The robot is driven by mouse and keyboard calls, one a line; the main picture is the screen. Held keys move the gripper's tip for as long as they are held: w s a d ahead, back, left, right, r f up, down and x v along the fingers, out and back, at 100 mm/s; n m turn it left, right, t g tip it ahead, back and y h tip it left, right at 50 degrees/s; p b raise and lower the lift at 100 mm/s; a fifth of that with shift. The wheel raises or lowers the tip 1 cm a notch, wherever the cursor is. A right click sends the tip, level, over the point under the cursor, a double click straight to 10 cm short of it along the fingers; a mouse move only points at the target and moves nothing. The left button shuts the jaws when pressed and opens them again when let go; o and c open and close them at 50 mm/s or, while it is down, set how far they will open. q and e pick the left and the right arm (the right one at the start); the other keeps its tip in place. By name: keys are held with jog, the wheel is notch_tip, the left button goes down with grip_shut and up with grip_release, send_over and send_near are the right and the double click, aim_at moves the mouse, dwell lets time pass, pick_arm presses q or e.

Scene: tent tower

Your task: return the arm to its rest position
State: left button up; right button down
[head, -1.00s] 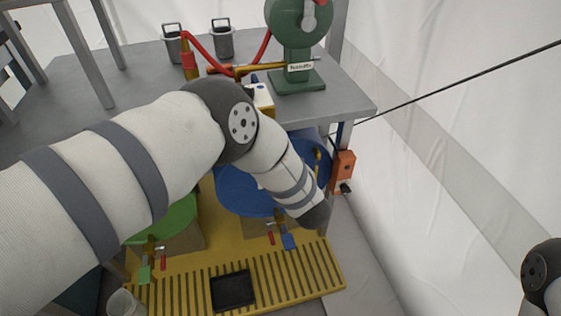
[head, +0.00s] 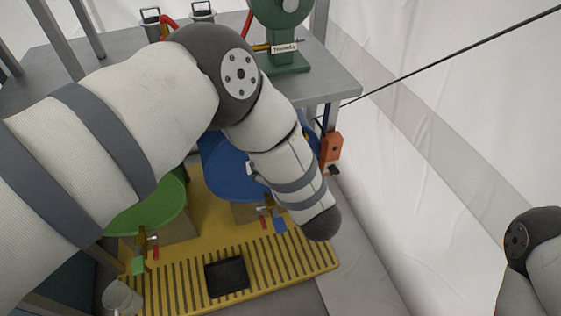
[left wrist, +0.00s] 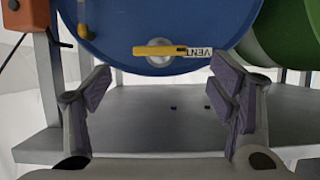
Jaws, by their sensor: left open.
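My left arm (head: 285,165) reaches in from the left in the head view, bent at a dark elbow joint, with its far end pointing down. Its gripper is hidden in that view. In the left wrist view my left gripper (left wrist: 160,105) is open and empty, its two padded fingers spread wide. It faces a blue drum (left wrist: 200,20) with a yellow handle (left wrist: 160,50) marked VENT, and touches nothing there that I can see. Part of my right arm (head: 535,255) shows at the right edge of the head view. The right gripper is out of view.
A grey table (head: 335,85) bears a green device (head: 278,35) and metal canisters (head: 153,25). Below are the blue drum (head: 230,175), a green drum (head: 150,210) and a yellow slatted platform (head: 290,260) with a black tray (head: 227,275). An orange box (head: 331,146) is beside the table leg.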

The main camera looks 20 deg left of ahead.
pick_arm(q)
jog(key=v, duration=0.4)
